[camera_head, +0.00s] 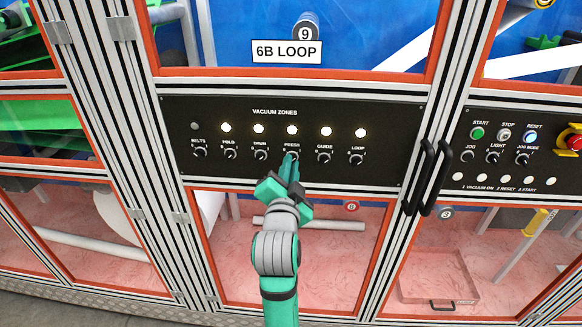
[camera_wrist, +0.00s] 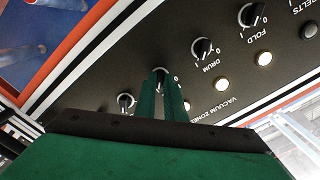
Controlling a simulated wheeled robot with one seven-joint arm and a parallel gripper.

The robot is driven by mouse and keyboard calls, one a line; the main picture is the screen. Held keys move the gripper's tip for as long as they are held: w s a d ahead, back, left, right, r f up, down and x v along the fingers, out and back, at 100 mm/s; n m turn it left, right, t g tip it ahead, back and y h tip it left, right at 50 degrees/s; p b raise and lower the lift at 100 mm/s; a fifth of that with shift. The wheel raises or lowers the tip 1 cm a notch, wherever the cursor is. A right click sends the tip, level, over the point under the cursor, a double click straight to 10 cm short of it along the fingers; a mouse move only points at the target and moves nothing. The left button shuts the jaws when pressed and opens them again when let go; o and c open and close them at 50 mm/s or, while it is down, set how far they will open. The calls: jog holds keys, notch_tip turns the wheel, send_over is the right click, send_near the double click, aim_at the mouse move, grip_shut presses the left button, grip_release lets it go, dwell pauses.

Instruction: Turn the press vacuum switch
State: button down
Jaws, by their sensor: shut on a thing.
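The press vacuum switch (camera_head: 286,154) is a small dark rotary knob under the PRESS label on the black vacuum zones panel (camera_head: 390,125). The lamp (camera_head: 292,130) above it is lit. My gripper (camera_head: 292,160) reaches up to the panel with its green fingers shut on this knob. In the wrist view the fingertips (camera_wrist: 161,76) lie on either side of the knob (camera_wrist: 160,71). The fingers hide most of it, so I cannot tell which way its pointer faces.
The drum switch (camera_head: 261,153) and guide switch (camera_head: 324,156) sit close on either side. The fold, drum, guide and loop lamps are lit; the belts lamp (camera_head: 195,126) is dark. Black door handles (camera_head: 425,178) stick out at right, near the second control panel (camera_head: 510,150).

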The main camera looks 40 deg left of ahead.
jog(key=shift+n, duration=0.3)
jog(key=shift+w+d+n, duration=0.1)
jog(key=shift+n, duration=4.2)
jog(key=shift+d+n, duration=0.1)
jog(key=shift+n, duration=4.2)
jog(key=shift+a, duration=0.1)
jog(key=c, duration=1.8)
grip_release()
jog(key=shift+c, duration=0.2)
